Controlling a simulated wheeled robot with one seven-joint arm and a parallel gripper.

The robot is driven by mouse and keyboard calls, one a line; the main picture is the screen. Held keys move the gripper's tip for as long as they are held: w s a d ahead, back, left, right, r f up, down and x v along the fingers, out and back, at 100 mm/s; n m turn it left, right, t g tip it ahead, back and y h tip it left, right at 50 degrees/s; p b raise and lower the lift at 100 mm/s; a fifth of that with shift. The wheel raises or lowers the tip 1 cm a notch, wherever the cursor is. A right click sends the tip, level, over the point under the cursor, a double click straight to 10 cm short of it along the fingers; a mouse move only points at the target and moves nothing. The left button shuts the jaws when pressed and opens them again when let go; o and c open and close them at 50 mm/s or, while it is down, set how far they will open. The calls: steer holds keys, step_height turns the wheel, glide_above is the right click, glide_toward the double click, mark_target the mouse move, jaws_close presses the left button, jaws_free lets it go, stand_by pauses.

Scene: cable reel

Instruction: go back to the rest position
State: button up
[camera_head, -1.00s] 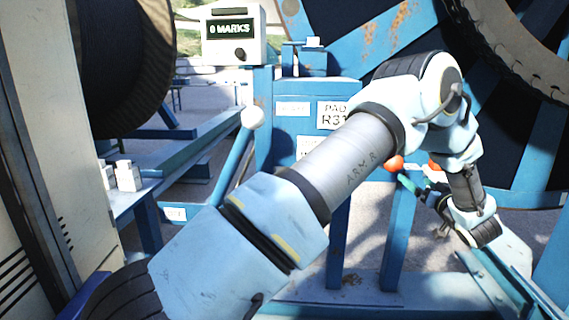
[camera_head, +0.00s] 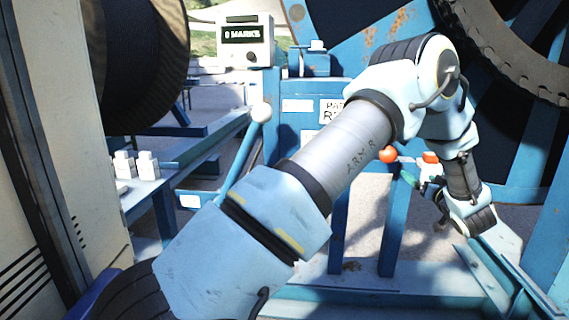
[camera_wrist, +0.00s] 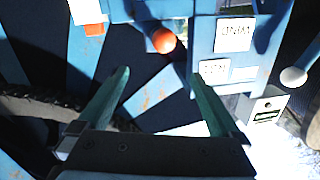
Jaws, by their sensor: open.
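My arm reaches from the lower left to the right of the head view, its elbow high and its wrist bent down. My gripper (camera_head: 421,182) is at the right, beside the blue frame, partly hidden by my wrist. In the wrist view my gripper (camera_wrist: 160,92) shows two green fingers spread wide, with nothing between them. An orange-red ball knob (camera_head: 388,155) is left of the gripper in the head view. It also shows in the wrist view (camera_wrist: 162,40), beyond the fingertips and apart from them.
A white-knobbed lever (camera_head: 261,112) stands left of my arm. A display box (camera_head: 246,42) reading "0 MARKS" sits behind. Large reels stand at left (camera_head: 140,60) and right (camera_head: 515,50). White blocks (camera_head: 136,165) rest on a left ledge. Blue frame beams (camera_head: 393,225) surround the arm.

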steer(key=w+a+r+m+g+h+p, duration=0.1)
steer(key=w+a+r+g+h, duration=0.15)
steer(key=w+a, duration=0.3)
steer(key=s+a+r+m+g+h+p, duration=0.15)
steer(key=a+g, duration=0.25)
steer(key=a, duration=0.9)
steer(key=s+a+f+n+g+y+p, duration=0.1)
steer(key=s+a+g, duration=0.8)
steer(key=s+a, duration=1.6)
steer(key=a+f+n+y, duration=0.1)
steer(key=a+n+y, duration=0.1)
steer(key=shift+s+a+f+y, duration=0.2)
steer(key=shift+s+f+y, duration=0.1)
steer(key=shift+f+y, duration=0.1)
steer(key=shift+c, duration=0.4)
